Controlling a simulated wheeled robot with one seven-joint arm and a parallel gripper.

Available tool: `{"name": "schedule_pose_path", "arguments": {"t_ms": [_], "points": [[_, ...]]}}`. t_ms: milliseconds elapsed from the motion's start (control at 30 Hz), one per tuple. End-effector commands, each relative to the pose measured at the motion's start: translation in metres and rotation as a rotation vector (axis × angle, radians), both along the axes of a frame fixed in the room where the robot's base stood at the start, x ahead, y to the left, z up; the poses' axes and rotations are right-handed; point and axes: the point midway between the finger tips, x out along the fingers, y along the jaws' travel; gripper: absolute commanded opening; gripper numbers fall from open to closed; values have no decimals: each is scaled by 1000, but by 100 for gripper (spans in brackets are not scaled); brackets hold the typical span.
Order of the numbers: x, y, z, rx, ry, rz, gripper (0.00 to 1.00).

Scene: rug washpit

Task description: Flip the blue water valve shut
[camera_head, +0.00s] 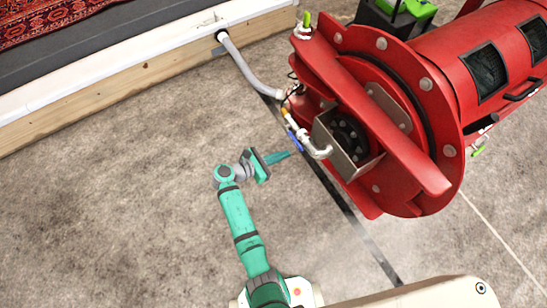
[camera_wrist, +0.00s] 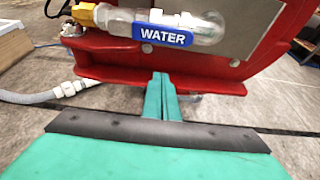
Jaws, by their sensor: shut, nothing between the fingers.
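The blue valve handle (camera_wrist: 165,35), marked WATER, sits on a metal pipe fitting with a brass end (camera_wrist: 85,14) on the red machine. It lies lengthwise along the pipe. In the head view the handle (camera_head: 295,141) is a small blue piece on the pipe at the machine's left side. My gripper (camera_wrist: 162,76) is shut and empty, its teal fingers pointing at the machine below the handle in the wrist view. In the head view my gripper (camera_head: 289,154) is just beside the handle. A clear gap shows between fingertips and handle in the wrist view.
The big red cylindrical machine (camera_head: 400,120) fills the upper right. A dark floor channel (camera_head: 365,235) passes under the machine. The concrete floor (camera_head: 110,200) at left is clear.

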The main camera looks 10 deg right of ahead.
Motion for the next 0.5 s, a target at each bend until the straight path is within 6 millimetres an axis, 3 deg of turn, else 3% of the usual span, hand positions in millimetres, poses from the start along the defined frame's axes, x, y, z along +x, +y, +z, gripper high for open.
{"name": "schedule_pose_path", "arguments": {"t_ms": [167,500], "points": [[9,-25,-9,0,0,-2,0],[9,-24,27,0,-3,0,0]]}}
